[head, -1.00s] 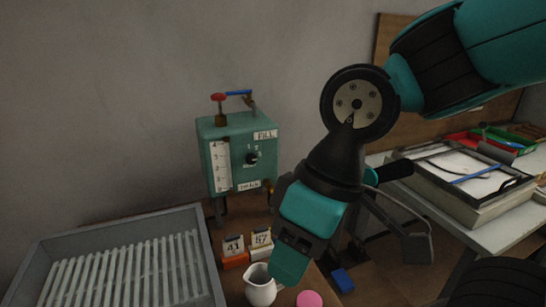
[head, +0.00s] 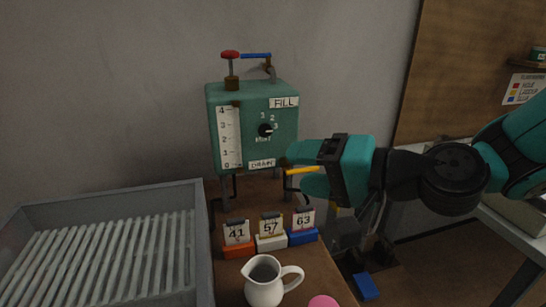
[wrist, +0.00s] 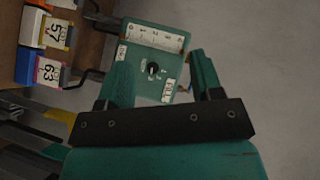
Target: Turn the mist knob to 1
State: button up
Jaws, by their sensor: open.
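The mist knob (head: 265,130) is a small black dial on the front of a green tank (head: 233,92), with numbers around its upper right side and "MIST" below. I cannot read its setting surely. The knob also shows in the wrist view (wrist: 153,68), between and beyond my fingers. My gripper (head: 292,168) is open and empty, just right of the tank's lower front corner in the head view. In the wrist view its two teal fingers (wrist: 160,78) stand apart, with the tank's face ahead of them. Neither finger appears to touch the knob.
A yellow-handled drain lever (head: 301,171) is close to my gripper. Number tags 41 (head: 237,233), 57 (head: 270,228) and 63 (head: 303,222) stand below the tank. A white jug (head: 265,285) is in front, and a grey slatted tray (head: 110,190) is at left.

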jog(key=w+d+f+m+t+h+b, duration=0.2)
jog(key=w+d+f+m+t, duration=0.2)
jog(key=w+m+t, duration=0.35)
jog(key=p, duration=1.2)
send_near(267, 131)
jog(key=shift+m+g, duration=0.35)
jog(key=shift+g, duration=0.1)
jog(key=x, duration=0.8)
jog(key=shift+r, duration=0.4)
jog(key=shift+w+a+f, duration=0.15)
jog(key=shift+w+a, duration=0.05)
jog(key=shift+w, duration=0.2)
jog(key=c, duration=0.9)
